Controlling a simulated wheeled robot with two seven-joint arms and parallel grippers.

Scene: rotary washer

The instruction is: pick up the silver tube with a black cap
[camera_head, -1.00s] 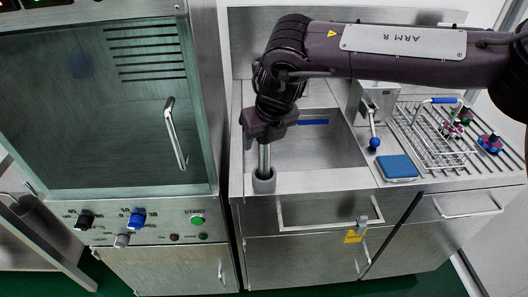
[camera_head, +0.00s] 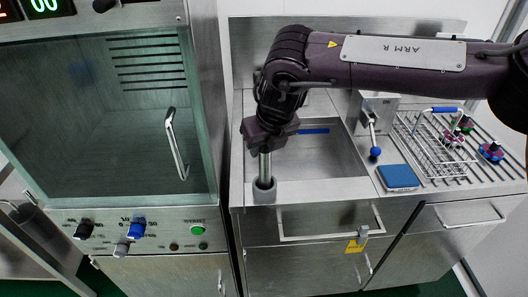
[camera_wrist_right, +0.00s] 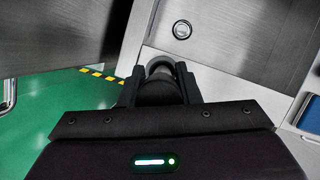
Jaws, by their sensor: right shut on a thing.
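The silver tube (camera_head: 265,168) stands upright in a grey cup-like holder (camera_head: 263,193) at the front left corner of the sink counter. Its lower end is hidden inside the holder. My right gripper (camera_head: 264,148) is shut on the tube's upper part from above, so the black cap is mostly hidden in the head view. In the right wrist view, a dark round shape sits between the fingers of my right gripper (camera_wrist_right: 160,92), with the grey holder's rim (camera_wrist_right: 160,64) just beyond. My left gripper is not in view.
A washer with a glass door and handle (camera_head: 176,144) stands close on the left. The sink basin (camera_head: 325,160) lies right of the tube. Further right are a blue-topped box (camera_head: 398,177), a blue-knobbed lever (camera_head: 375,152) and a wire rack (camera_head: 440,145) with small coloured items.

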